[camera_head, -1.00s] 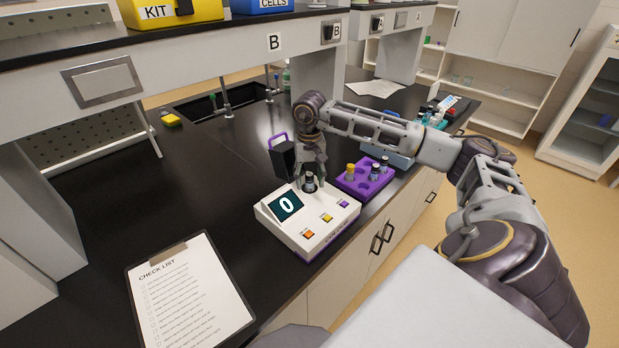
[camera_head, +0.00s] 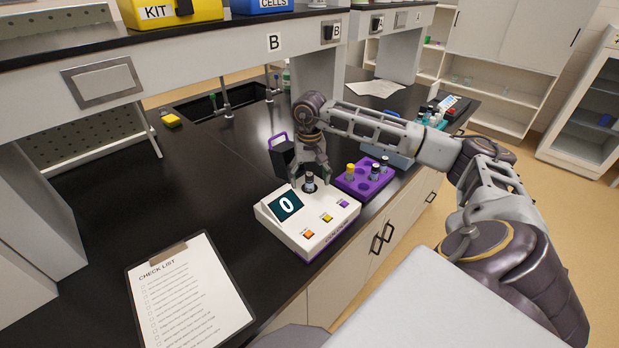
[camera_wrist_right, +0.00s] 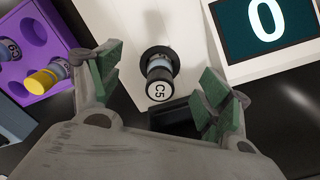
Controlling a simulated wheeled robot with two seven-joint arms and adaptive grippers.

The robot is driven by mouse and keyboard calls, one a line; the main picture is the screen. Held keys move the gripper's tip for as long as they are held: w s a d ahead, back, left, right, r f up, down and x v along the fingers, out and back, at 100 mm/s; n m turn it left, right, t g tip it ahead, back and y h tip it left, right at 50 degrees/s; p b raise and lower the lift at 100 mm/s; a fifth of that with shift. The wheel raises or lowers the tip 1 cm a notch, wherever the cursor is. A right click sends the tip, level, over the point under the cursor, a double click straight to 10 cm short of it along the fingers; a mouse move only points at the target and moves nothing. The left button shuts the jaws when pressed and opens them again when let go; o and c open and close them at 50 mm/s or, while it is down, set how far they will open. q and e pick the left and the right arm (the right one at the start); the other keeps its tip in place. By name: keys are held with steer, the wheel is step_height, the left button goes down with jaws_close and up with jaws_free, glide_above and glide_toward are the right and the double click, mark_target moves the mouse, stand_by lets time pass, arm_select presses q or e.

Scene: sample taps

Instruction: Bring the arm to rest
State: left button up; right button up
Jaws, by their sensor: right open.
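My right gripper (camera_head: 311,172) hangs over the back of the white device in the head view. In the right wrist view my right gripper (camera_wrist_right: 160,88) is open, with a finger on either side of a vial and a gap to each. The vial (camera_wrist_right: 158,78) has a cap marked C5 and stands in a dark round socket of the device; in the head view the vial (camera_head: 310,183) shows between the fingers. The white device (camera_head: 305,233) has a display (camera_head: 286,205) reading 0 and several coloured buttons. My left gripper is not in view.
A purple rack (camera_head: 352,187) with several vials stands right of the device. A clipboard checklist (camera_head: 190,295) lies at the front left. A shelf (camera_head: 215,45) overhangs the bench at the back. A sink (camera_head: 220,105) lies behind. The bench left of the device is clear.

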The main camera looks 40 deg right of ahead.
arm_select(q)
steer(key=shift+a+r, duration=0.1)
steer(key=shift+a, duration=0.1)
arm_select(e)
steer(key=shift+r, duration=0.15)
steer(key=shift+r+p, duration=0.35)
steer(key=shift+r, duration=0.1)
steer(key=shift+r+p, duration=0.45)
steer(key=shift+r, duration=0.35)
steer(key=shift+r+p, duration=0.6)
steer(key=shift+r, duration=0.9)
steer(key=shift+r+p, duration=0.4)
steer(key=shift+p, duration=0.1)
steer(key=shift+r, duration=0.2)
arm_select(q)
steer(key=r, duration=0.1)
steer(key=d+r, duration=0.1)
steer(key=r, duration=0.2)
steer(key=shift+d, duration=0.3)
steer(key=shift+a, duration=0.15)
